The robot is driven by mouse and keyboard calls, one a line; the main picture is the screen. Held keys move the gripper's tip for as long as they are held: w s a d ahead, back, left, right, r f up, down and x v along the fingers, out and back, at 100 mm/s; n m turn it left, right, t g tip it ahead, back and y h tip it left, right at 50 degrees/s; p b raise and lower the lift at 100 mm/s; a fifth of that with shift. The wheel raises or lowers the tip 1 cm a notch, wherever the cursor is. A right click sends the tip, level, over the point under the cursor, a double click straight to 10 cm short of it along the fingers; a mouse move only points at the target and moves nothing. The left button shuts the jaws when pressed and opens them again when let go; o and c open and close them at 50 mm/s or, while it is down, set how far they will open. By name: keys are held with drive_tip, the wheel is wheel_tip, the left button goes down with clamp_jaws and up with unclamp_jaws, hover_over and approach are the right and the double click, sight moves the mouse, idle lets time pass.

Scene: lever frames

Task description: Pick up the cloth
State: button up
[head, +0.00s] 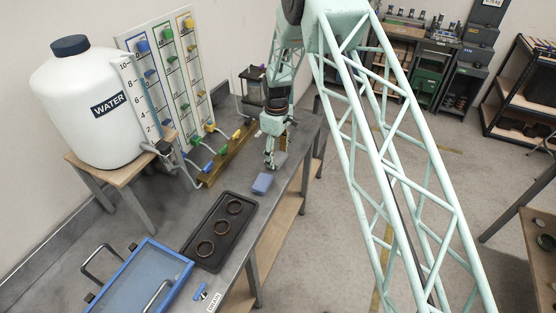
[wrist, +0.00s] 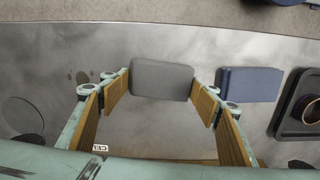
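A grey folded cloth (wrist: 162,79) lies between the two fingers of my gripper (wrist: 161,95) in the wrist view. The finger pads stand wide apart, one at each side of the cloth. They look very close to its edges, but I cannot tell whether they press on it. In the head view my gripper (head: 270,163) points down, low over the bench. The grey cloth cannot be made out there. A blue folded cloth (wrist: 250,84) lies to the right of the grey one. It also shows in the head view (head: 262,183), just in front of my gripper.
A black tray (head: 191,251) with several rings lies nearer on the bench (head: 150,225). A valve rack (head: 205,165) and a white water tank (head: 92,105) stand left of my gripper. Dark spots (wrist: 83,77) mark the bench.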

sight(277, 156)
drive_tip(key=shift+c, duration=1.1)
drive_tip(key=shift+r, duration=0.15)
drive_tip(key=shift+r+b, duration=0.35)
drive_tip(key=shift+r, duration=1.35)
drive_tip(key=s, duration=0.5)
drive_tip(key=s+a+r+b, duration=0.1)
drive_tip(key=s, duration=0.4)
drive_tip(key=s+b, duration=0.1)
drive_tip(key=s, duration=0.5)
drive_tip(key=shift+a+r, duration=0.15)
drive_tip(key=shift+a, duration=0.05)
drive_tip(key=shift+o, duration=1.1)
drive_tip(key=shift+c, duration=0.8)
drive_tip(key=shift+w, duration=0.1)
